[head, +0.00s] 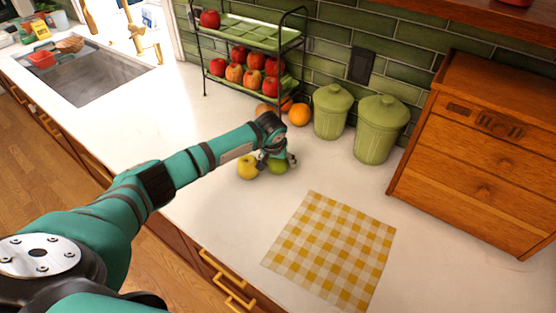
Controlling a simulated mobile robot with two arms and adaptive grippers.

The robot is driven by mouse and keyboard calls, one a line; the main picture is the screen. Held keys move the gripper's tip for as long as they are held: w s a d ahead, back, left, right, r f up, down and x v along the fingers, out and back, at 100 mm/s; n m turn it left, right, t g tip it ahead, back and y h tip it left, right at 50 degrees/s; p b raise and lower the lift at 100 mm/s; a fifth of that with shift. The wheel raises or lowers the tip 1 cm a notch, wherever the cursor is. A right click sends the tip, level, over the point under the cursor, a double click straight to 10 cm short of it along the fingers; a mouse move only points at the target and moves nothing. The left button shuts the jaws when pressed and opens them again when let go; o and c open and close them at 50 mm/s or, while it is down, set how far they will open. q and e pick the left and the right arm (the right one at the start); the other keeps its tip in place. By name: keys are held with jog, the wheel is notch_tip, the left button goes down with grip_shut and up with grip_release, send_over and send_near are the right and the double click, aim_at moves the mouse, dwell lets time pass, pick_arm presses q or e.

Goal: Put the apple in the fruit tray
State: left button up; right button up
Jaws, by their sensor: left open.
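My left gripper (280,160) is open and points down over a green apple (278,168) on the white counter. Its fingers cover the top of the green apple; whether they touch it I cannot tell. A yellow apple (247,167) sits on the counter just left of the green one. The fruit tray is a black wire rack with two green trays at the wall. The upper tray (262,34) holds one red apple (210,19) at its left end and is otherwise bare. The lower tray (228,84) holds several red apples (238,54). My right gripper is out of view.
Oranges (299,115) lie by the rack's foot, partly behind my wrist. Two green lidded canisters (378,130) and a wooden drawer box (490,150) stand to the right. A yellow checked cloth (335,250) lies in front. A sink (88,75) is at the left.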

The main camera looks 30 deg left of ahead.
pick_arm(q)
jog(key=c, duration=1)
jog(key=shift+r, duration=0.15)
jog(key=shift+c, duration=0.2)
